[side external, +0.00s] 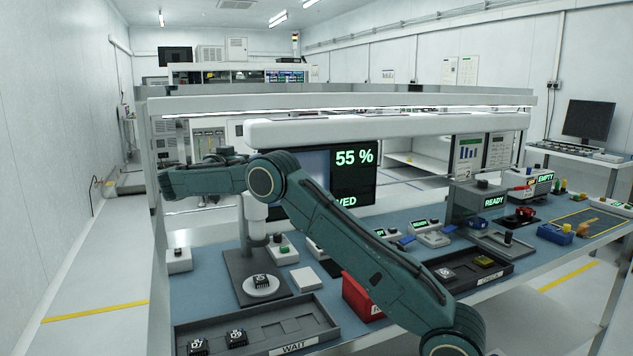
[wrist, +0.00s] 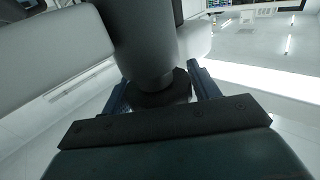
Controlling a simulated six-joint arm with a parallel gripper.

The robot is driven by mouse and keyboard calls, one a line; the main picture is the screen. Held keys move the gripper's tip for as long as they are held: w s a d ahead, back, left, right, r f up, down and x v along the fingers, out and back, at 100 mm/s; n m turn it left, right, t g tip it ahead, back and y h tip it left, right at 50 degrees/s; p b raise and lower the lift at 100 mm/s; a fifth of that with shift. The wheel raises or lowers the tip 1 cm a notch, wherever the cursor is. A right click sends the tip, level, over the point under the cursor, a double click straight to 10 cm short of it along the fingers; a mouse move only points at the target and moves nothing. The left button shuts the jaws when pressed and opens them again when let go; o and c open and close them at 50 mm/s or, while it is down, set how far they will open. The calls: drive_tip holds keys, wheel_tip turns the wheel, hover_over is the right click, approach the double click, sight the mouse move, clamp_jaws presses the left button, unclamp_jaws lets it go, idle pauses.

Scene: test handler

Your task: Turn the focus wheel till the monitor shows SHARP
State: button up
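The monitor (side external: 354,178) stands behind the bench. It shows "55 %" in green; the lower word is partly hidden by my arm, with only "VED" readable. In the wrist view, a dark round wheel (wrist: 160,95), seemingly the focus wheel, sits under a thick grey cylinder (wrist: 143,40). The blue fingers of my gripper (wrist: 160,88) lie on both sides of the wheel and appear closed against it. In the side view my arm covers much of this spot and the fingers cannot be made out. A chip (side external: 261,279) rests on the white round stage (side external: 262,291) below.
A grey WAIT tray (side external: 270,333) with two chips lies in front. A red bin (side external: 359,299) stands partly behind my arm. A second tray (side external: 490,279) holds parts at right. Small boxes with green READY displays (side external: 430,236) stand behind it. A white beam (side external: 390,125) spans above the bench.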

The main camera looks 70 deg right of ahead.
drive_tip(key=shift+o, duration=1)
drive_tip(key=shift+f, duration=0.1)
drive_tip(key=shift+w+n+t+y, duration=0.15)
drive_tip(key=shift+n+t+y, duration=0.15)
drive_tip(key=shift+n+t, duration=1.55)
